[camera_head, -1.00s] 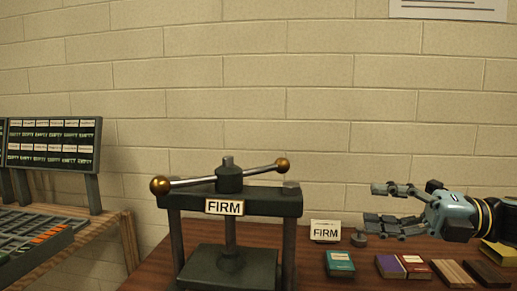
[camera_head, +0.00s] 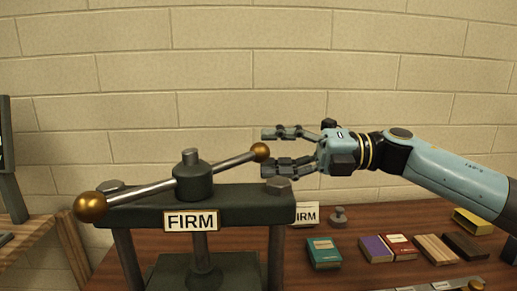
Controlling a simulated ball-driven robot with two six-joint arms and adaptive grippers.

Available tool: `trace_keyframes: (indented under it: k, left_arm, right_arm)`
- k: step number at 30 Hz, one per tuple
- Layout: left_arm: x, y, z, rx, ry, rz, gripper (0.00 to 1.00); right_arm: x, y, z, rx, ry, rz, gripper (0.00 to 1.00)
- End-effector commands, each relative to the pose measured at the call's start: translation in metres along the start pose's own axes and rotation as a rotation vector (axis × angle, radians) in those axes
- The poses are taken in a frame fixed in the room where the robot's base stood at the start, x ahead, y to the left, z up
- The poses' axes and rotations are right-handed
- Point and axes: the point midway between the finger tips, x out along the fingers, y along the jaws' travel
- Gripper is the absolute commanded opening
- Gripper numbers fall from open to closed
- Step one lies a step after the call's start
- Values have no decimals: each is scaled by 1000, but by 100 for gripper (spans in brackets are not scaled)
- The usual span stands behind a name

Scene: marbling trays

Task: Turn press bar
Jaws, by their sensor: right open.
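The press bar (camera_head: 150,191) is a steel rod with a brass ball at each end. It runs through the dark hub (camera_head: 192,178) on top of the press (camera_head: 245,206), which carries a FIRM label. The near brass ball (camera_head: 90,207) is at the left and the far brass ball (camera_head: 260,152) at the right. My right gripper (camera_head: 267,152) is open, with its fingers pointing left. In the picture its fingertips lie just at the far ball, one above and one below. I cannot tell whether they touch it. My left gripper is out of view.
On the brown table (camera_head: 345,282) lie a teal book (camera_head: 323,253), a purple book (camera_head: 376,249), a red book (camera_head: 400,247), wooden blocks (camera_head: 436,249) and a yellow item (camera_head: 471,222). A block wall is behind.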

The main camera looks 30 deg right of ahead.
Motion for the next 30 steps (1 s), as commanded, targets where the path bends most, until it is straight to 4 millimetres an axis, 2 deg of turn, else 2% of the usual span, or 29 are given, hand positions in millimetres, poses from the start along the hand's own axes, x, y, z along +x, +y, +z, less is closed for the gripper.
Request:
trace_keyframes:
  k: [6, 17, 27, 30]
  left_arm:
    - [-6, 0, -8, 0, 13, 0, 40]
    - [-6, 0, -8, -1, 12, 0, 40]
    - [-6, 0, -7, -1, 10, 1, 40]
    - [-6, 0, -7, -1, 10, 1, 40]
  right_arm:
    - [24, 1, 0, 0, -1, 3, 55]
    - [28, 0, 0, 1, 0, -1, 53]
    - [27, 0, 0, 0, 1, -1, 9]
    - [27, 0, 0, 0, 1, -1, 0]
